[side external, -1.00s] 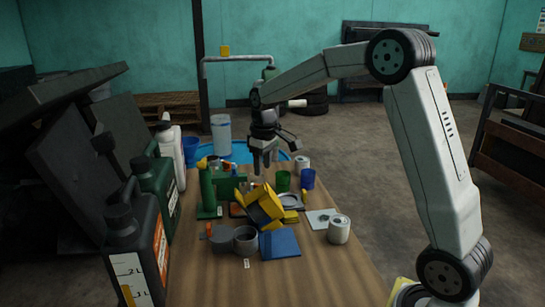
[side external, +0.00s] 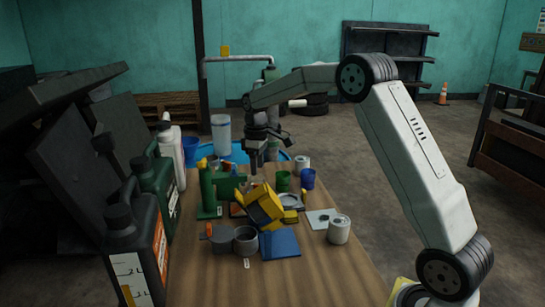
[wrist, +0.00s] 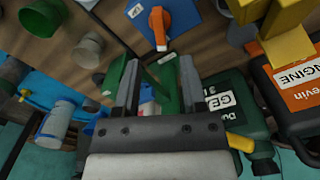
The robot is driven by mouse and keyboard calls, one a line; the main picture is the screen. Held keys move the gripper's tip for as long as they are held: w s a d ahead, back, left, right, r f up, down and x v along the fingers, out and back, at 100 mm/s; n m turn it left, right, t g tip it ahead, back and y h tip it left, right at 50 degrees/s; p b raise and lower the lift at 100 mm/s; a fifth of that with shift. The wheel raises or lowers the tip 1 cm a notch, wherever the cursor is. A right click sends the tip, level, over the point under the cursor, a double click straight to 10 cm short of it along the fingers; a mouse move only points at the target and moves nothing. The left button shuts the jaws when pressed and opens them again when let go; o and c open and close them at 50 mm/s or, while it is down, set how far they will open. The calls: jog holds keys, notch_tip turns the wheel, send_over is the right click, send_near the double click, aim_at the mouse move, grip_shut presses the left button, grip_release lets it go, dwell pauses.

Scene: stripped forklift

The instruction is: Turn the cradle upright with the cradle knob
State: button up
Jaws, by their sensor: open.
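A yellow block-like body (side external: 265,207), which looks like the cradle, leans tilted among the things mid-table. Yellow parts also show at the upper right of the wrist view (wrist: 285,22). An orange knob (wrist: 157,28) stands on a blue plate in the wrist view; I cannot tell for sure whether it is the cradle knob. My gripper (side external: 255,160) is above the table, behind the yellow body and apart from it. In the wrist view my gripper (wrist: 157,82) is open and empty, with a green part (wrist: 166,92) seen beyond between the fingers.
Dark jugs (side external: 138,245) line the left edge. Green (side external: 283,181) and blue (side external: 308,179) cups and a white can (side external: 339,229) stand to the right. A blue pad (side external: 280,244) lies in front. The near tabletop is bare.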

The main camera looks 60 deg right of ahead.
jog(key=shift+f, duration=3.05)
grip_shut()
